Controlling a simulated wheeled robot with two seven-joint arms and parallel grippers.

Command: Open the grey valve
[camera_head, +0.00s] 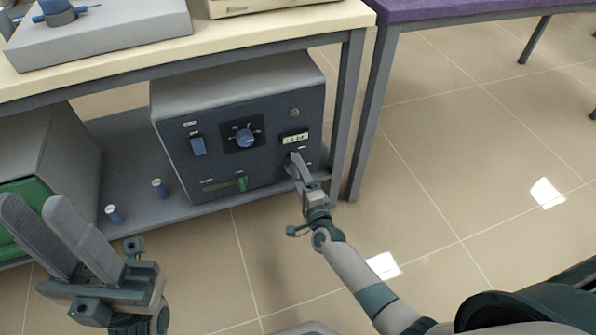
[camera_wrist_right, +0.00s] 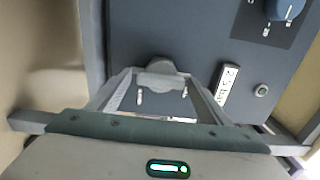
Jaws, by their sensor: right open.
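The grey valve (camera_wrist_right: 160,76) is a rounded grey knob on the dark front panel of a furnace-like box (camera_head: 238,85). In the right wrist view it lies between the two finger tips. In the head view it is mostly hidden behind my right gripper (camera_head: 297,168), which reaches the lower right of the panel. My right gripper (camera_wrist_right: 158,88) is open around or just in front of the knob; contact cannot be told. White marks show on the panel beside the knob. My left gripper (camera_head: 48,222) is open and empty at the lower left, away from the panel.
The box stands on a low shelf under a table (camera_head: 250,32); a table leg (camera_head: 346,105) is close at right. Open floor lies in front.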

